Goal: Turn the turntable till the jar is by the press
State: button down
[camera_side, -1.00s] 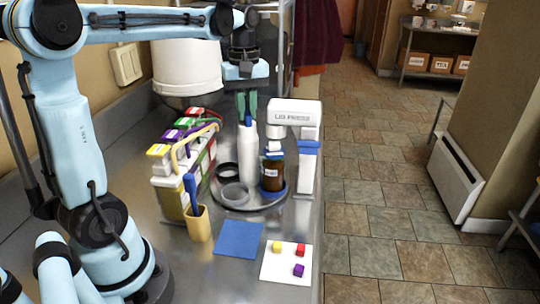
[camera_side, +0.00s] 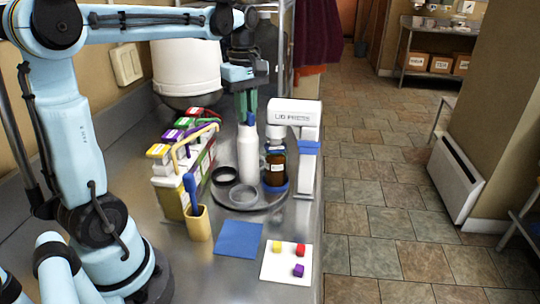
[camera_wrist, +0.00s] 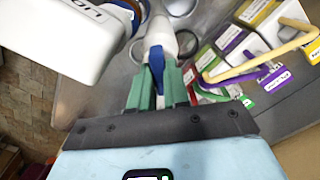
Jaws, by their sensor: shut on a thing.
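The round grey turntable (camera_side: 263,203) stands on the metal counter. It carries a brown jar (camera_side: 275,172) with a white label, a white bottle (camera_side: 248,155) with a blue tip, a clear ring-shaped dish (camera_side: 242,195) and a dark ring (camera_side: 224,175). The jar stands at the right side, next to the white press (camera_side: 294,112) and close to its column. My gripper (camera_side: 247,108) points down with green fingers at the bottle's top. In the wrist view the fingers (camera_wrist: 158,92) are shut around the blue tip of the bottle; the exact contact is partly hidden.
A carrier of coloured boxes (camera_side: 183,160) with a yellow handle stands left of the turntable. A tan cup (camera_side: 198,224) with a blue tool, a blue mat (camera_side: 239,239) and a white card (camera_side: 287,263) with small cubes lie in front. A white bucket (camera_side: 187,70) is behind.

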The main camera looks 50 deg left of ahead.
dwell(0.4)
jog(key=c, duration=1.1)
grip_release()
jog(key=shift+r, duration=0.1)
notch_tip(320, 180, up, 12)
jog(key=s+d+f+m+t, duration=0.3)
jog(key=d+f+m, duration=0.4)
jog(key=f+m, duration=0.2)
jog(key=s+d+f+m+t, duration=0.3)
jog(key=d+f+m+t, duration=0.1)
jog(key=d+f+m, duration=0.3)
notch_tip(320, 180, down, 2)
jog(key=shift+s+f+m, duration=0.1)
jog(key=shift+s+m, duration=0.15)
jog(key=shift+m, duration=0.75)
